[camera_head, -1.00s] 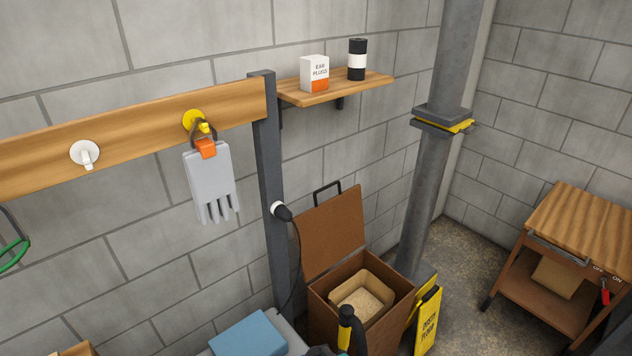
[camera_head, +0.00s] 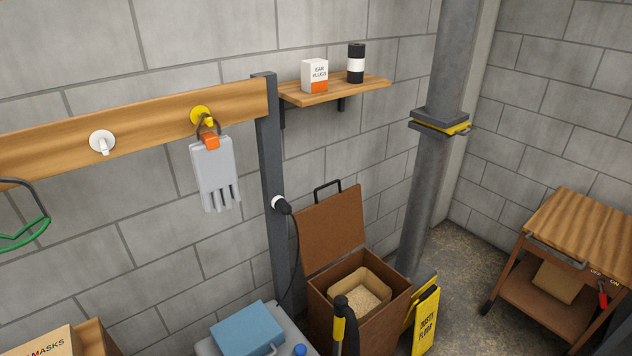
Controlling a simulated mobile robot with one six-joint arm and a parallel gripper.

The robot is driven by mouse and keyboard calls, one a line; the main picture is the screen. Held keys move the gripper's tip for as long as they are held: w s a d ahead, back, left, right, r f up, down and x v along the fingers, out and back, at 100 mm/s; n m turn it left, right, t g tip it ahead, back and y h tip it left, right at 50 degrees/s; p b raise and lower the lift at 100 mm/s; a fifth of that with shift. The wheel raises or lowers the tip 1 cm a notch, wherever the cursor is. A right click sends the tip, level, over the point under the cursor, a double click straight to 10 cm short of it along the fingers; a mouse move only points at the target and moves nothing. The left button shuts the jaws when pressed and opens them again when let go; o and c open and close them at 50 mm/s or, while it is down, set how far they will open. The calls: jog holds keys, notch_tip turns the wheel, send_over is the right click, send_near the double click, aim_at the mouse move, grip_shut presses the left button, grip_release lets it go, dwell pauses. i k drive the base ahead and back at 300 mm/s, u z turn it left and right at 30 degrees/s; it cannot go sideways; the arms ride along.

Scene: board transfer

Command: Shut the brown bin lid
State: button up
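The brown bin (camera_head: 322,314) stands on the floor against the wall, beside the round column. Its brown lid (camera_head: 332,230) is open, tilted up and back toward the wall, with a black handle (camera_head: 327,186) on its top edge. Inside the open bin is a tan box-like liner (camera_head: 378,282) holding pale granular material. A black and yellow upright handle (camera_head: 339,322) covers part of the bin's front. My gripper is not in view.
A yellow floor sign (camera_head: 425,318) stands right of the bin. A grey surface (camera_head: 207,346) with a blue case (camera_head: 242,328) is at front left. A wooden-topped cart (camera_head: 580,225) stands at right. Above the bin is a shelf (camera_head: 335,90). Floor between sign and cart is clear.

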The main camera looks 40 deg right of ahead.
aim_at(332, 226)
jog(key=u, duration=0.25)
jog(key=k, duration=1.9)
jog(key=z, duration=0.75)
jog(key=i, duration=1)
jog(key=u, duration=0.1)
